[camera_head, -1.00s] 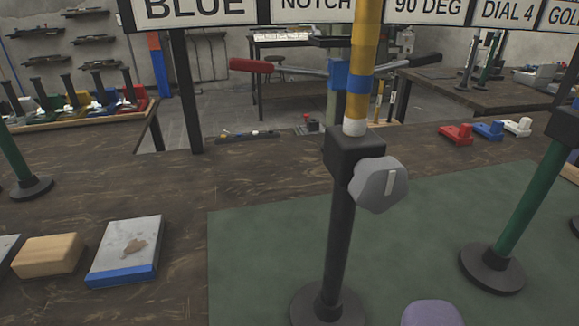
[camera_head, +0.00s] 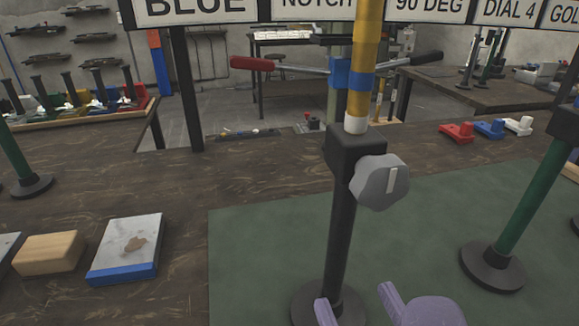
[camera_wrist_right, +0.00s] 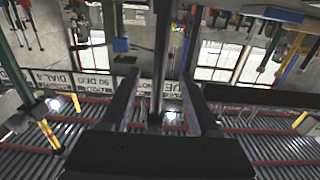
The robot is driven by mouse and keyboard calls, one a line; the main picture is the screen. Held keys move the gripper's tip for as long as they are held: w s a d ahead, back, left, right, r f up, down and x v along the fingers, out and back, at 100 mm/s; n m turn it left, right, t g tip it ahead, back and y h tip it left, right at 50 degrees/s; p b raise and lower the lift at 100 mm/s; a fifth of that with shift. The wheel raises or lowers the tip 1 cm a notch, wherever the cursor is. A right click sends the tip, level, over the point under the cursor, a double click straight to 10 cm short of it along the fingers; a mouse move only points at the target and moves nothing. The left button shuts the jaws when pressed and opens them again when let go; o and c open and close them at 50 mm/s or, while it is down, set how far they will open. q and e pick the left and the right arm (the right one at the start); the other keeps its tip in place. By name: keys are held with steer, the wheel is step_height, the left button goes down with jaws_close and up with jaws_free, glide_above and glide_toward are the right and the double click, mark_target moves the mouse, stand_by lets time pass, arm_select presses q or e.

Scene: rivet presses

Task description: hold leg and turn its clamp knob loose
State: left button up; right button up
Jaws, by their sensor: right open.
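The leg (camera_head: 341,225) is a black upright post on a round dark base, with a black clamp block (camera_head: 352,152) at its top. A yellow, blue and white tube (camera_head: 366,60) stands in the block. The grey lobed clamp knob (camera_head: 378,182) sits on the block's right front, its pale mark nearly upright. My right gripper (camera_head: 357,303) is open and empty at the bottom, low near the leg's base and below the knob. In the right wrist view, a dark post (camera_wrist_right: 161,60) shows between the parted fingers (camera_wrist_right: 160,103), with no contact visible. My left gripper is out of view.
A green mat (camera_head: 260,260) lies under the leg. A green post (camera_head: 520,215) on a round base stands right. A wooden block (camera_head: 48,254) and a blue-edged grey plate (camera_head: 126,250) lie left. A red-handled bar (camera_head: 300,68) crosses behind the tube. Signs (camera_head: 315,8) hang above.

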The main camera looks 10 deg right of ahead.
mark_target(341, 267)
steer(key=w, duration=0.7)
steer(key=shift+a, duration=0.1)
jaws_close()
stand_by(0.3)
stand_by(0.8)
